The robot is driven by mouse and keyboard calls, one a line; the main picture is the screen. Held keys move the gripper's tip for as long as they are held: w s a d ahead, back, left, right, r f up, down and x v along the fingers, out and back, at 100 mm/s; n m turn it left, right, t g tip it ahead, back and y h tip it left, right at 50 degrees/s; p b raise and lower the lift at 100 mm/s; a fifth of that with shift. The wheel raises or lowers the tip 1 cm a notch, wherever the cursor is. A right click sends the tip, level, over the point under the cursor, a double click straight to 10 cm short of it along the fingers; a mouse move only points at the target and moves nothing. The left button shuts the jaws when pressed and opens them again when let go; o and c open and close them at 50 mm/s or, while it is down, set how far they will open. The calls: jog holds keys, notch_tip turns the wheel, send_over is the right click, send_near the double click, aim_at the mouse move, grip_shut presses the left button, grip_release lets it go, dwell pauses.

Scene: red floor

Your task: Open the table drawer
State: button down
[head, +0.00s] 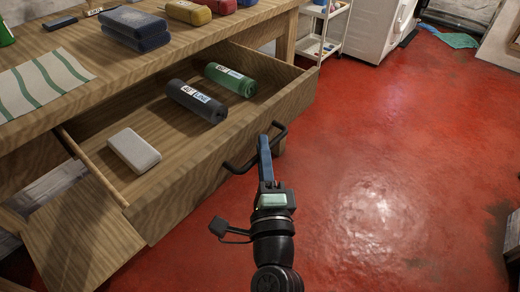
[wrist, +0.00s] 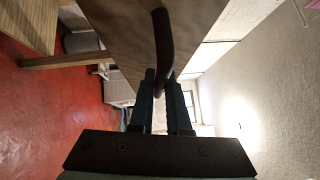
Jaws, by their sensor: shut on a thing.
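The wooden table drawer (head: 190,200) stands pulled well out from under the table (head: 200,45) in the head view. Inside it lie a dark roll (head: 196,101), a green roll (head: 230,80) and a white block (head: 133,150). A dark bar handle (head: 240,167) is on the drawer front. My gripper (head: 264,142) is at the right part of this handle. In the wrist view my gripper (wrist: 163,78) has its two fingers shut on the handle (wrist: 163,35). In the head view the far finger is mostly hidden.
A white cart (head: 322,30) and a white appliance (head: 375,30) stand at the back. The red floor (head: 400,170) to the right is mostly clear.

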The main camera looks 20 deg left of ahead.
jog(key=shift+s+d, duration=0.1)
jog(key=shift+d, duration=0.15)
jog(key=c, duration=0.9)
grip_release()
jog(key=shift+s, duration=0.1)
jog(key=b+v, duration=0.3)
jog(key=v, duration=0.9)
jog(key=shift+s+d, duration=0.15)
jog(key=shift+s, duration=0.2)
